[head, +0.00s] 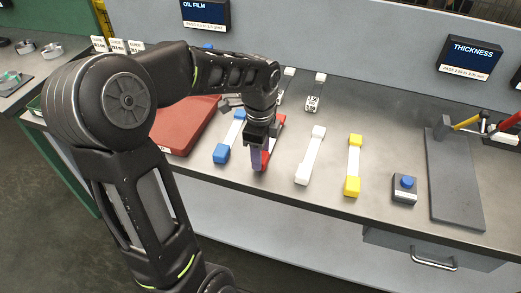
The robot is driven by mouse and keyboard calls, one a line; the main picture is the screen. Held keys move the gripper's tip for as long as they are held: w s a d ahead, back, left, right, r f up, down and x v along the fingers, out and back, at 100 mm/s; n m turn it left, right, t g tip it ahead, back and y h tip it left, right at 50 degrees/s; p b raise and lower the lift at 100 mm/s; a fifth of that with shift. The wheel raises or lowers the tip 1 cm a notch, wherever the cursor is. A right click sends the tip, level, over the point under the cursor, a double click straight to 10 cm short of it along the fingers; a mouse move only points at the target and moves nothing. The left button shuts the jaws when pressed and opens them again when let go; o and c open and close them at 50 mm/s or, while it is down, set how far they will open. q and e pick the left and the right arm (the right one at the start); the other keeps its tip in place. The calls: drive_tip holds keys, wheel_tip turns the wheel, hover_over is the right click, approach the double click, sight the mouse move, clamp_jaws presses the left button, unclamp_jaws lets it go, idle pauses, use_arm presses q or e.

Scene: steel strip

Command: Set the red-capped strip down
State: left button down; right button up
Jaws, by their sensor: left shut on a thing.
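My left gripper (259,154) points down over the steel bench (330,195), shut on the red-capped strip (278,121). A red cap shows beside the fingers near the bench's front edge, and more red shows behind the gripper. The gripper and wrist hide most of the strip. I cannot tell whether the strip touches the bench. A blue-capped strip (222,152) lies to its left. A white-capped strip (304,172) and a yellow-capped strip (353,165) lie to its right. My right gripper is not in view.
A red pad (183,133) lies left of the strips. A small box with a blue button (404,188) and a dark grey plate (453,185) are at the right. The thickness display (471,53) and oil film display (205,14) stand at the back. Bare bench separates the strips.

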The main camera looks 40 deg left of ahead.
use_arm(q)
drive_tip(key=shift+f, duration=0.35)
drive_tip(key=shift+f+b, duration=0.3)
drive_tip(key=c, duration=0.7)
unclamp_jaws()
drive_tip(key=shift+o, duration=0.2)
drive_tip(key=shift+r, duration=0.1)
wheel_tip(320, 180, up, 8)
drive_tip(key=shift+s+f, duration=0.1)
drive_tip(key=shift+f, duration=0.05)
drive_tip(key=shift+f, duration=0.1)
idle(0.6)
